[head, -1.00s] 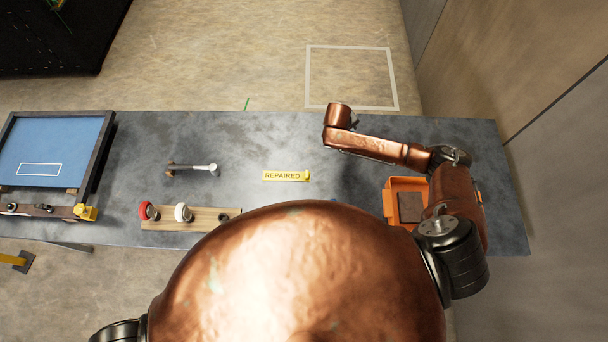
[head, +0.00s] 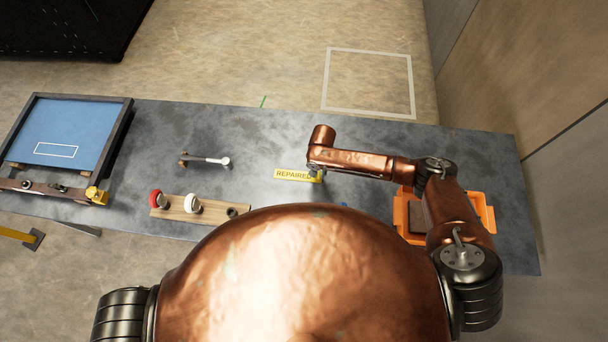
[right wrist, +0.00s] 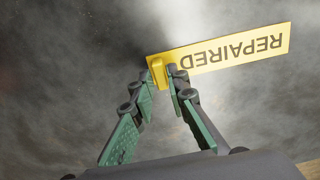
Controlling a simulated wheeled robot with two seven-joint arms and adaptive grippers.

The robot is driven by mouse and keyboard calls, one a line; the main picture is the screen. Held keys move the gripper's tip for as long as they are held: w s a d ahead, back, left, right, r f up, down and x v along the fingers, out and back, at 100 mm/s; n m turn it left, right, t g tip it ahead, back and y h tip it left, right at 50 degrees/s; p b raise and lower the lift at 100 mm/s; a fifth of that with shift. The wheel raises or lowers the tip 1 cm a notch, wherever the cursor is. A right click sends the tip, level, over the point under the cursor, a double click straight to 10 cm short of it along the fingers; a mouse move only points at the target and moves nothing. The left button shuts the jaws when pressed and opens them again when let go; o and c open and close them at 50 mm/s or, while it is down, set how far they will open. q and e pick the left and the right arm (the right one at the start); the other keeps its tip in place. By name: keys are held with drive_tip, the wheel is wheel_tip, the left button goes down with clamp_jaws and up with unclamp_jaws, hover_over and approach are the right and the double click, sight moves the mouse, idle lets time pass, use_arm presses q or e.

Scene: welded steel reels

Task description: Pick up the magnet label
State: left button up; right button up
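The magnet label is a yellow strip (head: 291,175) reading "REPAIRED", lying on the grey table in the head view. It also shows in the right wrist view (right wrist: 240,52), with a raised yellow tab (right wrist: 157,72) at one end. My right gripper (right wrist: 160,77) is open, with its green-padded fingers pointing at that tab. The fingertips lie on either side of the tab, with no clear grip on it. In the head view my right forearm and wrist hang over the label's right end and mostly hide the gripper. My left gripper is not in view.
An orange bin (head: 484,212) stands right, partly behind my right arm. A wooden block (head: 215,208) with a red and a white knob lies left, below a metal-handled tool (head: 207,160). A framed blue board (head: 65,130) is at far left. The table behind the label is clear.

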drive_tip(key=shift+f, duration=1.1)
drive_tip(key=shift+c, duration=0.5)
clamp_jaws()
